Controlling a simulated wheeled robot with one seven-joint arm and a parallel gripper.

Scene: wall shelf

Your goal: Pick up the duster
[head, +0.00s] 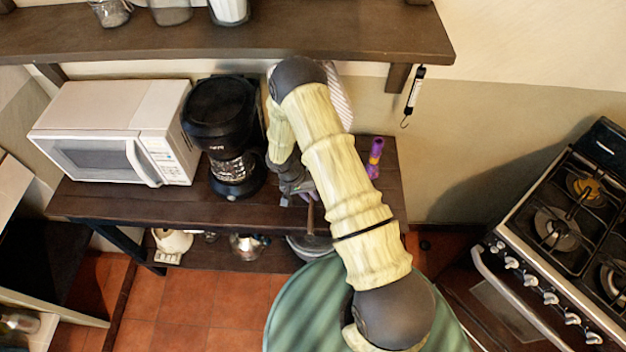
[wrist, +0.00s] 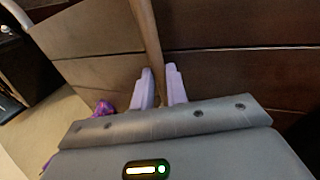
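A thin brown wooden handle, which looks like the duster's, shows in the wrist view (wrist: 149,35) and in the head view (head: 310,214). In the wrist view it runs down between the two pale lilac fingers of my gripper (wrist: 160,88). The fingers are close together and the handle fills the narrow gap. In the head view my gripper (head: 298,190) is low over the front part of the brown table, partly hidden by my arm. The handle sticks out past the table's front edge. I cannot make out the duster's head.
A black coffee maker (head: 221,133) and a white microwave (head: 112,132) stand left of my arm. A purple and orange object (head: 375,158) is at the table's right. A wall shelf (head: 330,38) hangs above. A gas stove (head: 560,235) stands at right.

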